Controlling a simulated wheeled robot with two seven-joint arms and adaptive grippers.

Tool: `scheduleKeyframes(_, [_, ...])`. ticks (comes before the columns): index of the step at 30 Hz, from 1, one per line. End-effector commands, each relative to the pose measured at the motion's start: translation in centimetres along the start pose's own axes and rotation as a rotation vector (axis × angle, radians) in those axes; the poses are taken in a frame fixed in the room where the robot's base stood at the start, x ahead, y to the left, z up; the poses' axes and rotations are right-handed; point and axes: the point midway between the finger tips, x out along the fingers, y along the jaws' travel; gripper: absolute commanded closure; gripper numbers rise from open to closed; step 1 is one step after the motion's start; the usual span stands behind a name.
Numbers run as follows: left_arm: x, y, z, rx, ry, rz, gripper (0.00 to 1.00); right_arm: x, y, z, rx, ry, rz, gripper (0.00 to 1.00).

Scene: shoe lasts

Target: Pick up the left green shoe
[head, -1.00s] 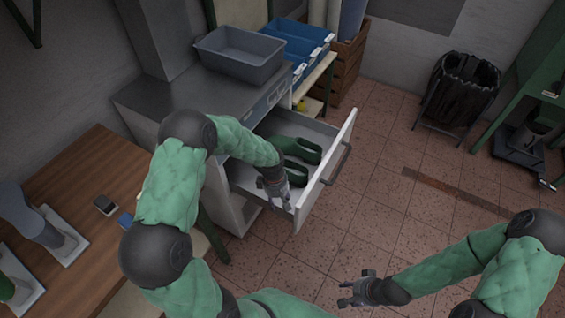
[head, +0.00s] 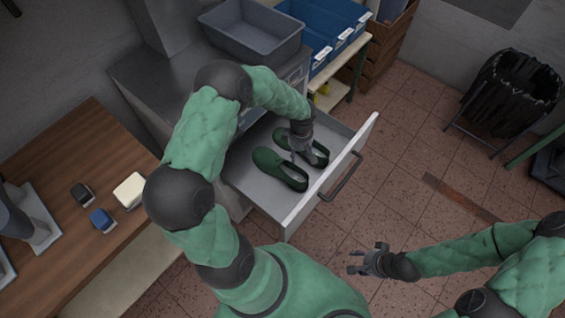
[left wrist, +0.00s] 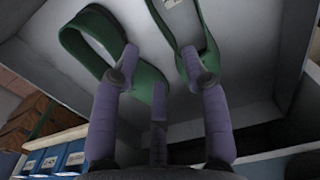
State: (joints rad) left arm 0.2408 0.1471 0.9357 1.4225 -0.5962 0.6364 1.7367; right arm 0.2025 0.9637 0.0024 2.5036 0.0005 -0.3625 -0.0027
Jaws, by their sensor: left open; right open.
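Two green slip-on shoes lie side by side in the open drawer (head: 240,172): the nearer left shoe (head: 268,160) and the farther right shoe (head: 318,160). My left gripper (head: 303,155) is open, pointing down over the farther right shoe and hiding part of it. I cannot tell whether a finger touches a shoe. My right gripper (head: 368,262) is open and empty above the floor, in front of the drawer.
The drawer front (head: 330,175) with its dark handle stands up beside the shoes. A grey bin (head: 252,40) sits on the cabinet top, with blue trays (head: 325,25) beside it. A wooden table (head: 75,165) is on the left.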

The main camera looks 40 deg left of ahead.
Motion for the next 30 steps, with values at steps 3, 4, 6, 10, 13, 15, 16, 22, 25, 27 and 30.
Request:
scheduleKeyframes(3, [2.0,-0.1,0.1,0.0,-0.002,-0.004,0.55,0.7,0.2,0.0,0.0,-0.001,0.0,0.51])
scheduleKeyframes(4, [2.5,-0.1,0.1,0.0,-0.002,-0.004,0.55,0.8,0.3,0.0,0.0,-0.001,0.0,0.51])
scheduleKeyframes(6, [3.5,-0.1,0.0,0.001,-0.001,-0.003,0.55,1.1,0.4,0.0,0.0,0.0,0.0,0.51])
scheduleKeyframes(10, [4.7,0.0,0.0,-0.001,-0.001,-0.001,0.55,1.4,0.5,-0.1,0.0,0.0,0.0,0.51])
scheduleKeyframes(13, [5.1,-0.1,0.0,0.0,-0.001,-0.001,0.55,1.6,0.6,-0.1,0.0,0.0,0.0,0.51])
scheduleKeyframes(15, [5.7,-0.1,0.0,0.0,-0.001,-0.002,0.55,1.8,0.7,-0.1,0.0,0.0,0.0,0.51])
scheduleKeyframes(16, [6.1,-0.1,0.0,0.001,-0.001,-0.003,0.55,2.0,0.7,-0.1,0.0,0.0,0.0,0.51])
scheduleKeyframes(22, [9.0,-0.2,-0.1,0.001,-0.002,-0.003,0.55,3.2,1.1,-0.1,0.0,0.0,0.0,0.51])
scheduleKeyframes(25, [9.9,-0.2,-0.1,0.0,-0.001,-0.002,0.55,3.5,1.2,-0.1,0.0,0.0,0.0,0.51])
scheduleKeyframes(27, [10.0,-0.2,-0.1,0.0,-0.001,-0.001,0.55,3.5,1.2,-0.1,0.0,0.0,0.0,0.51])
scheduleKeyframes(30, [9.9,-0.2,-0.1,0.0,-0.001,0.0,0.55,3.4,1.2,-0.1,0.0,0.0,0.0,0.51])
